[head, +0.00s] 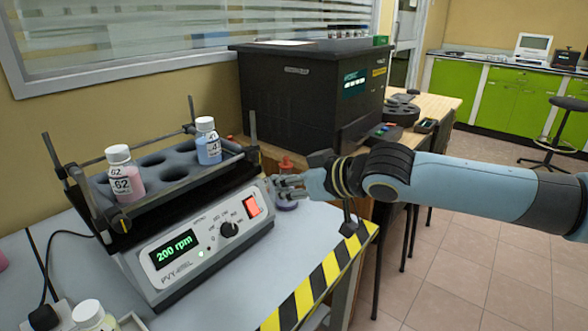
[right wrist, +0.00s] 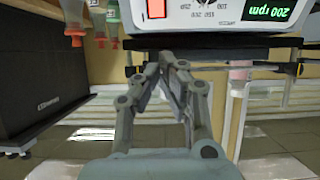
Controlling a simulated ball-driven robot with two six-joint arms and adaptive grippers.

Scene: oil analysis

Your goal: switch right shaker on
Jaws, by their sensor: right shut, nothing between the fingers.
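One shaker (head: 190,262) stands on the bench at the left of the head view, with a green lit "200 rpm" display (head: 175,250), a black knob (head: 229,229) and a red rocker switch (head: 252,206). Its rack holds a pink bottle (head: 125,178) and a blue bottle (head: 208,145). My right gripper (head: 279,187) is shut and empty, just right of the switch, apparently apart from it. In the right wrist view, which is upside down, the shut fingertips (right wrist: 170,62) point toward the shaker front, below the red switch (right wrist: 157,9). My left gripper is not in view.
A red-capped bottle (head: 287,161) stands behind my right gripper, partly hidden. A large black instrument (head: 300,95) stands behind on a wooden table. Yellow-black tape (head: 318,283) marks the bench edge. A white-capped bottle (head: 90,314) is at the lower left.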

